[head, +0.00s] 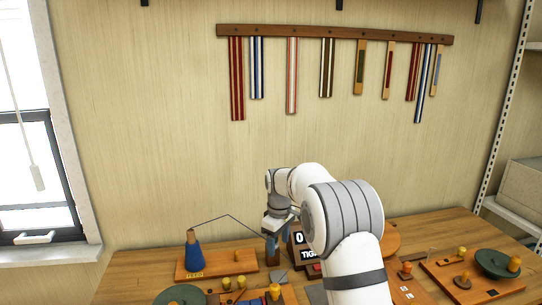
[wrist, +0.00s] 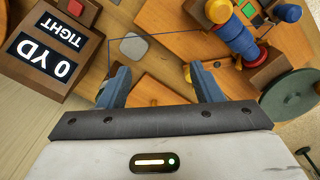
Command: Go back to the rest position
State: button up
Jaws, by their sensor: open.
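My gripper (wrist: 161,84) is open in the wrist view, its two blue-grey fingers wide apart with nothing held between them. In the head view my gripper (head: 271,243) points down over the middle of the table, partly hidden by my arm. The dark display box (wrist: 50,48), reading "0 YD TIGHT", is left of the fingers in the wrist view. In the head view the box (head: 298,240) is partly covered by my arm. I cannot tell how high the fingertips are above the table.
A blue yarn cone (head: 194,255) stands on a wooden board at left, with a thread running toward the gripper. Striped bands hang from a wall rail (head: 335,34). Space above the table is open.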

jog(key=s+d+r+m, duration=0.2)
jog(key=s+d+r, duration=0.15)
jog(key=s, duration=0.25)
jog(key=s+d+r+m+t, duration=0.1)
jog(key=s+d+r, duration=0.1)
jog(key=s+r, duration=0.25)
jog(key=s+d+r+m, duration=0.2)
jog(key=s+d+r, duration=0.1)
jog(key=s, duration=0.4)
jog(key=s+d+f+m+t, duration=0.1)
jog(key=s+d+m, duration=0.1)
jog(key=s, duration=0.8)
jog(key=s+d+f+m, duration=0.2)
jog(key=s+m, duration=0.1)
jog(key=s, duration=0.7)
jog(key=shift+s+d+m+t, duration=0.2)
jog(key=shift+s+m+t, duration=0.05)
jog(key=shift+m+t, duration=0.15)
jog(key=shift+w, duration=0.1)
